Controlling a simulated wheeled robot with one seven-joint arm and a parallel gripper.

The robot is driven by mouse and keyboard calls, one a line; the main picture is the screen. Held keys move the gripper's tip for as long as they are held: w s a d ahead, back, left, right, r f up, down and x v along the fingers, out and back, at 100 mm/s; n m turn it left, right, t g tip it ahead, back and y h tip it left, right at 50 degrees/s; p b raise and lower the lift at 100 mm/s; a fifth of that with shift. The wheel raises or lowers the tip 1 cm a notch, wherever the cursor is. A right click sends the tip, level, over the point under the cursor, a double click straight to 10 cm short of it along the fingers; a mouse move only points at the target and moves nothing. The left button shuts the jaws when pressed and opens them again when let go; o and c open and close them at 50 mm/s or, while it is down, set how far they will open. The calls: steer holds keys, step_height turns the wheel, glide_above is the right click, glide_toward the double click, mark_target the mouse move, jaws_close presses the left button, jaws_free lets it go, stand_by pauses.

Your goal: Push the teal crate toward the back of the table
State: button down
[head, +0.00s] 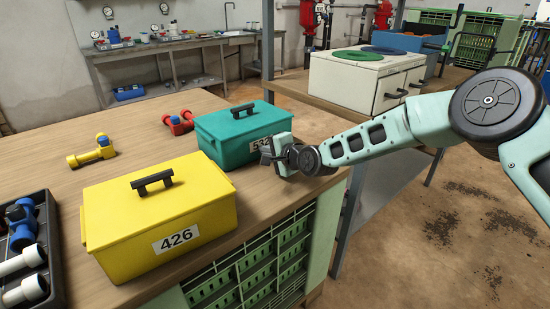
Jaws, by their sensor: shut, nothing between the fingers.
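The teal crate (221,133) stands upright on the wooden table (125,115), near its right corner. It has a dark handle on its lid and a number label on its front, partly covered by my gripper. My gripper (268,152) is shut and empty at the crate's front right side, just above the tabletop. It looks very close to the crate's front face; I cannot tell whether it touches. My arm reaches in from the right.
A yellow crate (120,222) labelled 426 stands in front of the teal crate to the left. Red and blue fittings (178,122) lie just behind the teal crate to the left. A yellow fitting (92,152) and a dark tray (48,225) of pipe parts are further left.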

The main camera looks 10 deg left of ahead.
steer(key=shift+b+x, duration=0.45)
steer(key=shift+x, duration=0.45)
steer(key=shift+r, duration=0.3)
steer(key=shift+s+d+p, duration=0.4)
steer(key=shift+s+d, duration=0.35)
steer(key=shift+d, duration=0.2)
steer(key=shift+s+d+p, duration=0.35)
steer(key=shift+s+d, duration=0.4)
steer(key=shift+d, duration=0.25)
step_height(320, 180, up, 8)
steer(key=p, duration=0.4)
